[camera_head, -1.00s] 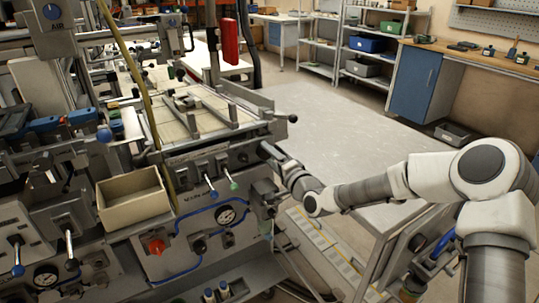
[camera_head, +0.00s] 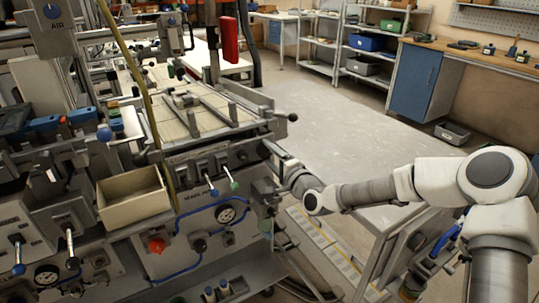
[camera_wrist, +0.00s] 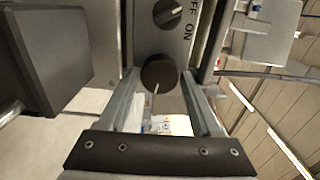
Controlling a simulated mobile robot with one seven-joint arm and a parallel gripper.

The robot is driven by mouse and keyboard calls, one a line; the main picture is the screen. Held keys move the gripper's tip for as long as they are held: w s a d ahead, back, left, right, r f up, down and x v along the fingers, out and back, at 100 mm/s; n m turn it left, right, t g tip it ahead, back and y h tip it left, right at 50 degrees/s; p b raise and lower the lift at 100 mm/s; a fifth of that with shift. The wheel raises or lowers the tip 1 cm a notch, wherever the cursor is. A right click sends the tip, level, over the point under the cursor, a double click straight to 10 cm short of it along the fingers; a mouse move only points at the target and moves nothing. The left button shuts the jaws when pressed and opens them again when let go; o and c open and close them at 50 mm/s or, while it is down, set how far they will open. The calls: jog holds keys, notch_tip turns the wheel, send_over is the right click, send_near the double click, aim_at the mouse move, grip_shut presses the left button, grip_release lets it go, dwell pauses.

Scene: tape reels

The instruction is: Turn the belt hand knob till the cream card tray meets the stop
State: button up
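A black round knob (camera_wrist: 160,73) with a pale line sits on the machine's grey panel in the wrist view, below a smaller switch marked OFF and ON. It looks like the hand knob. My gripper (camera_wrist: 160,78) has one finger on each side of it, with a narrow gap visible on both sides, so it looks open; contact is not clear. In the head view my gripper (camera_head: 272,152) is at the machine's right front corner, and the knob is hidden there. An open cream box (camera_head: 133,214), probably the card tray, rests on the machine's front left. I cannot pick out the stop.
A grey table (camera_head: 345,135) lies behind my arm. In the wrist view a dark block (camera_wrist: 45,60) stands close left of my fingers.

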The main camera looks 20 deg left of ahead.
jog(key=shift+o, duration=1.4)
jog(key=p+v, duration=0.2)
jog(key=v, duration=1.5)
jog(key=shift+s+p, duration=0.25)
jog(key=shift+p, duration=0.15)
jog(key=shift+d, duration=0.15)
